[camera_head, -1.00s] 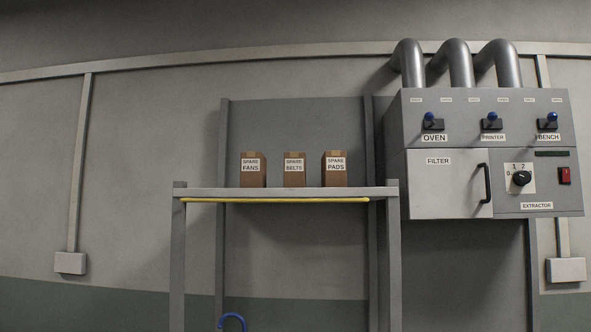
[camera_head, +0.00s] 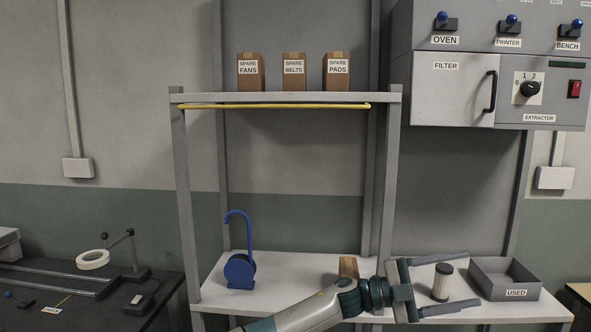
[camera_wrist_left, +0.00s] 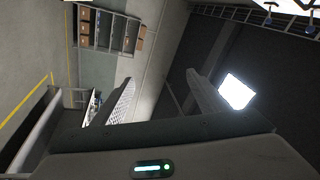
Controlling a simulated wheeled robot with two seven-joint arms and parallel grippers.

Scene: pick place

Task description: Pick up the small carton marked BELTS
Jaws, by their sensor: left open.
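The small brown carton marked SPARE BELTS (camera_head: 294,72) stands upright on the high shelf (camera_head: 240,98), between the carton marked FANS (camera_head: 250,72) and the carton marked PADS (camera_head: 337,72). My left gripper (camera_head: 474,279) is open, well below and to the right of the BELTS carton, over the lower white bench in the picture. Its open fingers also show in the left wrist view (camera_wrist_left: 163,95), with no carton between them. My right gripper is not in view.
A yellow bar (camera_head: 270,106) runs along the shelf front. On the bench (camera_head: 215,290) are a blue hooked object (camera_head: 240,270), a brown block (camera_head: 348,267), a dark-topped white cylinder (camera_head: 442,283) and a USED tray (camera_head: 505,280). The extractor cabinet (camera_head: 450,95) is at right.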

